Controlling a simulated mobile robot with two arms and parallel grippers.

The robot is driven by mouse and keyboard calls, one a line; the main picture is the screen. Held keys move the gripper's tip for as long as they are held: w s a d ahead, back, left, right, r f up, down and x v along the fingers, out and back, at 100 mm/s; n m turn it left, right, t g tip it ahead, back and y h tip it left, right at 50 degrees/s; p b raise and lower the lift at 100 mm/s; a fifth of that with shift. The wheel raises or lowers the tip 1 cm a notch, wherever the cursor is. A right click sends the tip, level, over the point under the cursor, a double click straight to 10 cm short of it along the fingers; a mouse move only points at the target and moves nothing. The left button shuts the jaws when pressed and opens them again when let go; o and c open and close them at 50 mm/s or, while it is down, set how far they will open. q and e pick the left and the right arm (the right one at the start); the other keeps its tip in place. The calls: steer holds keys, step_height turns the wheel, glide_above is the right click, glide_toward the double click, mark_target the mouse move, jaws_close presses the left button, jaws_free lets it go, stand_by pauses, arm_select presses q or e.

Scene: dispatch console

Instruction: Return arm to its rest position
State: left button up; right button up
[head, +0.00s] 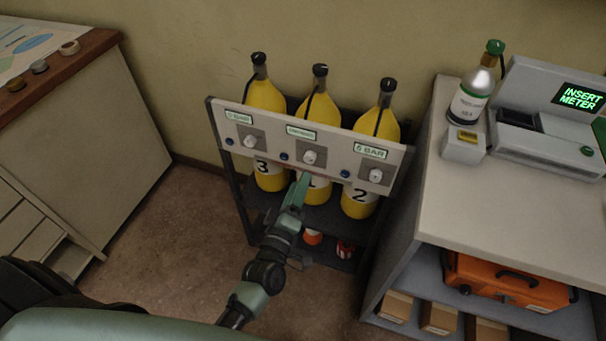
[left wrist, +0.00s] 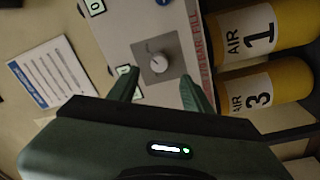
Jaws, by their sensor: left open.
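My left gripper (head: 301,182) reaches up to the lower edge of a pale valve panel (head: 269,140), just below its middle knob (head: 311,157). In the left wrist view the gripper's two green fingers (left wrist: 163,91) are apart with nothing between them. A white knob on a grey plate (left wrist: 156,60) shows beyond the fingertips, apart from them. Yellow air cylinders stand behind the panel, marked 3 (head: 268,178), 1 and 2 (head: 358,203). The arm covers part of the middle cylinder. My right gripper is not in view.
A counter (head: 520,205) at the right holds a grey meter machine (head: 545,125) and a silver bottle (head: 473,98). An orange case (head: 510,283) and boxes sit on its lower shelf. A wooden-topped cabinet (head: 85,150) stands at the left. Open floor (head: 185,235) lies between cabinet and rack.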

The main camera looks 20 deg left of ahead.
arm_select(q)
steer(key=shift+s, duration=0.55)
steer(key=shift+f, duration=0.1)
steer(key=s+f+m+g+h, duration=0.1)
steer(key=s+f+m+g, duration=0.3)
steer(key=f, duration=0.6)
steer(key=s+f+m+g, duration=0.25)
steer(key=s+f, duration=0.35)
steer(key=f, duration=0.5)
steer(key=s+f+m+g+h, duration=0.1)
steer(key=s+f+m+g, duration=0.2)
steer(key=s+f, duration=0.5)
steer(key=s+a+f+m+g, duration=0.2)
steer(key=s+f, duration=0.3)
steer(key=s, duration=0.3)
steer(key=s+a+f+m+g+y+p, duration=0.1)
steer(key=s+a+f+m+g, duration=0.1)
steer(key=s+f, duration=0.3)
steer(key=s+a+f+m+g, duration=0.2)
steer(key=s+f+g, duration=0.2)
steer(key=s, duration=0.8)
steer(key=shift+a+f+y, duration=0.25)
steer(key=shift+f+y, duration=0.05)
steer(key=shift+f, duration=0.4)
steer(key=shift+w+g, duration=0.1)
steer(key=shift+g, duration=0.15)
